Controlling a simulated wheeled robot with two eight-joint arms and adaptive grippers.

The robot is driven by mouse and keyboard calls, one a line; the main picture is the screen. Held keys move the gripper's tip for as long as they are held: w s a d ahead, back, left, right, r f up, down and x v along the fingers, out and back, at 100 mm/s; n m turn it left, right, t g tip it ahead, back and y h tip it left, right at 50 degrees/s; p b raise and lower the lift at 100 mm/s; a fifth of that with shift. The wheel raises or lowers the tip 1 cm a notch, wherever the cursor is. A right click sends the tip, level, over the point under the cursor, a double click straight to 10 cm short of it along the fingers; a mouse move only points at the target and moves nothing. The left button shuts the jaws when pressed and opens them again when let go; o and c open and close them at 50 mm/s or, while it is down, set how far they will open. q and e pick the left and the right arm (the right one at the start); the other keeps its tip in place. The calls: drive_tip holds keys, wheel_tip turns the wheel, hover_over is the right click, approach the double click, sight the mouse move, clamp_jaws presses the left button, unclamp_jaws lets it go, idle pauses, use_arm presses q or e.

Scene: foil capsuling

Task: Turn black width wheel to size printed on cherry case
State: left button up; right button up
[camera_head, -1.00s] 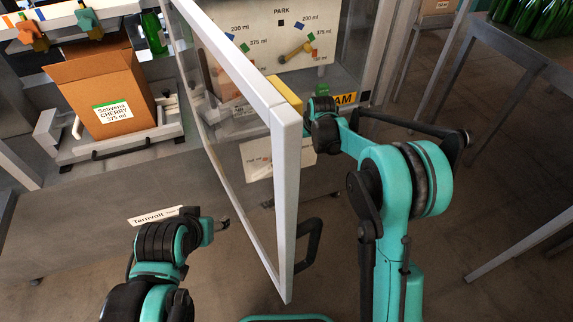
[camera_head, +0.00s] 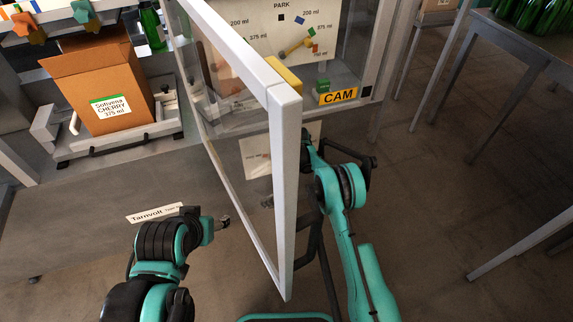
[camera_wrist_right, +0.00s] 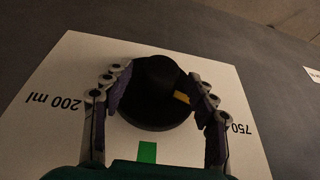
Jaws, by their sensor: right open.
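The cherry case (camera_head: 90,75) is an open brown carton at the upper left of the head view; its label (camera_head: 112,107) reads CHERRY 375 ml. The black width wheel (camera_wrist_right: 158,90) is in the right wrist view, on a white scale plate (camera_wrist_right: 60,135) with 200 ml, 750 and a green mark. A yellow mark sits on the wheel's right side. My right gripper (camera_wrist_right: 160,82) is open, its fingers on both sides of the wheel; contact is unclear. In the head view the door frame hides it. My left gripper (camera_head: 222,222) is at lower left, its jaws unclear.
An open glass door (camera_head: 284,190) with a white frame stands between my arms. Behind it is a panel (camera_head: 275,15) with PARK and ml marks, and a yellow CAM sign (camera_head: 338,96). Green bottles (camera_head: 525,15) stand on a table at the upper right.

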drive_tip(key=shift+w+a+f, duration=0.1)
drive_tip(key=shift+w+f, duration=0.05)
drive_tip(key=shift+f, duration=0.35)
drive_tip(key=c, duration=1.2)
drive_tip(key=shift+o, duration=0.2)
drive_tip(key=shift+w+d+m+g+y, duration=0.1)
drive_tip(key=shift+d+m+g+y, duration=0.25)
drive_tip(key=shift+y, duration=0.75)
drive_tip(key=shift+g+y, duration=0.25)
drive_tip(key=shift+y, duration=0.55)
drive_tip(key=o, duration=1.2)
drive_tip(key=shift+c, duration=0.2)
